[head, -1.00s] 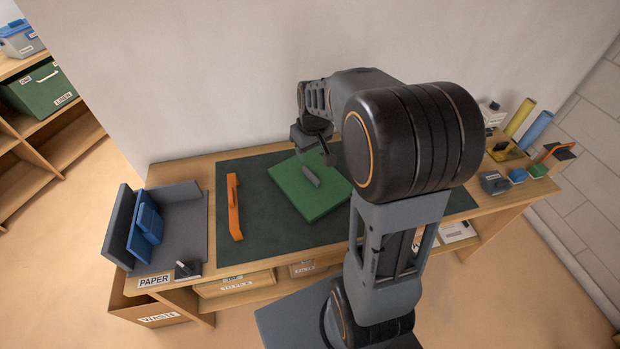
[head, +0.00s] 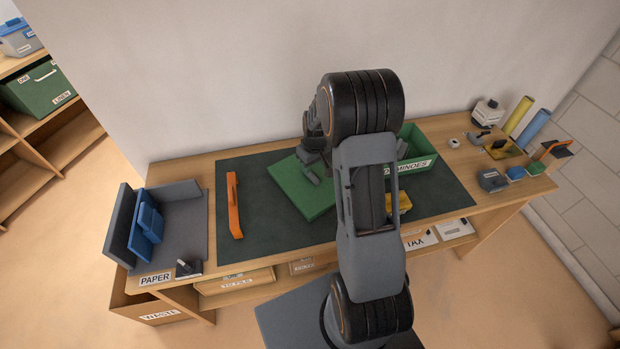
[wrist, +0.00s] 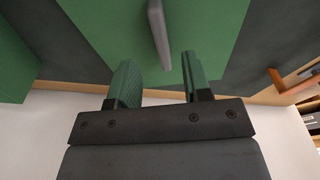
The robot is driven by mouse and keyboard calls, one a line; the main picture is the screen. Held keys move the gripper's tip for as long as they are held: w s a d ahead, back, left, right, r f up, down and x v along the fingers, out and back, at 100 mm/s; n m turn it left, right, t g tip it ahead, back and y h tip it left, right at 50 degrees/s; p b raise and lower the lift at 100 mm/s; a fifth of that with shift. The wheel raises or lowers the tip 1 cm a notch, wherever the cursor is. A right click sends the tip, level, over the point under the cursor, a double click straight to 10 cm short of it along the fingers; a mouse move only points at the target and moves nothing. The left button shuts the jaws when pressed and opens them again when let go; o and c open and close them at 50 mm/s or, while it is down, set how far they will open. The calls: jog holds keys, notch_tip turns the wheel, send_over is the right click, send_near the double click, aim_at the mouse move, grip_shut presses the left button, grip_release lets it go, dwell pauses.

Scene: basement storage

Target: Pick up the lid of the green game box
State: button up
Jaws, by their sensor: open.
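The flat green lid (head: 303,196) with a grey bar handle (head: 312,179) lies on the dark mat. The green box (head: 416,164), labelled as dominoes, stands open to its right, partly hidden by my arm. My gripper (head: 311,160) is over the far part of the lid, near the handle, and partly hidden in the head view. In the wrist view my gripper (wrist: 160,60) is open and empty. The handle (wrist: 160,34) lies just beyond the fingertips, roughly in line with the gap, with the lid (wrist: 212,28) behind it.
An orange bar (head: 234,206) lies on the dark mat (head: 262,230) left of the lid. A grey tray (head: 182,219) with blue items is at the left end of the bench. A yellow object (head: 402,203) sits beside my arm. Small items and rolls (head: 519,116) crowd the right end.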

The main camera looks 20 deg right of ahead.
aim_at(310, 177)
jog(key=shift+w+a+f+p, duration=0.1)
jog(key=shift+w+f+p, duration=0.1)
jog(key=shift+f, duration=1.05)
jog(key=shift+w+a+f+p, duration=0.1)
jog(key=shift+f+p, duration=0.1)
jog(key=shift+f, duration=1.05)
jog(key=shift+c, duration=0.4)
grip_shut()
